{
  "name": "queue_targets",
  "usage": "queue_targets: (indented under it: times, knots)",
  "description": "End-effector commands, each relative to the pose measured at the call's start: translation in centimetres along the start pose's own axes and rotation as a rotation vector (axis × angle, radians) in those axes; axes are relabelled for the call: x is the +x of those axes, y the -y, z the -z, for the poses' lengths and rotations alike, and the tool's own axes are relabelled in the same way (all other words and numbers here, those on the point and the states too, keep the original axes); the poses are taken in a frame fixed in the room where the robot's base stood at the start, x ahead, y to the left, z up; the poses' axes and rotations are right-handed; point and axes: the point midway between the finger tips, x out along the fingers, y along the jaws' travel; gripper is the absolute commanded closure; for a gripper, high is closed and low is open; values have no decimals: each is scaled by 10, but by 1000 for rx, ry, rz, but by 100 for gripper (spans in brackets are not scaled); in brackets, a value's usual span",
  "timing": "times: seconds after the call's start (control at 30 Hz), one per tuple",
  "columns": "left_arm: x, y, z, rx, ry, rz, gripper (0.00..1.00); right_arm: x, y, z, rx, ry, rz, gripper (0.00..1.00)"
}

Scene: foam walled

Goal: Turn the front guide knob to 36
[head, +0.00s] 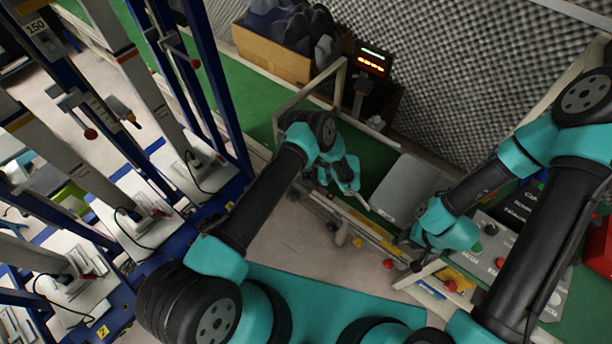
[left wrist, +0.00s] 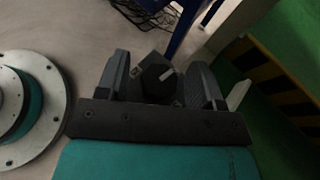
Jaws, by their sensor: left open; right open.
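My left gripper (head: 346,186) is over the green bench by a rail, its fingers pointing down and to the right. In the left wrist view its two open fingers (left wrist: 172,80) stand either side of a dark knob (left wrist: 155,80) with a short white mark on it. There is a gap between the knob and the fingers; I cannot tell how far below the fingertips it is. The number the mark points at is not readable. In the head view I cannot pick out this knob for sure. My right gripper (head: 422,262) is open and empty beside the grey control panel (head: 490,250).
A small display (head: 372,60) with lit orange digits, too small to read, stands behind the bench. A cardboard box (head: 270,52) of dark foam pieces sits at the back. A grey plate (head: 402,188) lies right of my left gripper. Blue-framed stations (head: 150,215) fill the left.

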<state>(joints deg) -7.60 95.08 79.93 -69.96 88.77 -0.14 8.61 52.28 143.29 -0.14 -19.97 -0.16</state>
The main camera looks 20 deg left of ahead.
Motion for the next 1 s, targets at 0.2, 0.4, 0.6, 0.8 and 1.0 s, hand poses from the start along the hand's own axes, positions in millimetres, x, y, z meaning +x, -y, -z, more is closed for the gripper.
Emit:
queue_targets:
  times: [0.2,0.4,0.6,0.8,1.0]
  knots:
    - [1,0,0,0,0,0,39,0,0,0,0,0,0,57]
    - [1,0,0,0,0,0,54,0,0,0,0,0,0,57]
    - [1,0,0,0,0,-1,73,0,0,0,0,0,0,57]
    - [1,0,0,0,0,0,88,0,0,0,0,0,0,57]
    - [1,0,0,6,0,11,88,0,0,0,0,0,0,57]
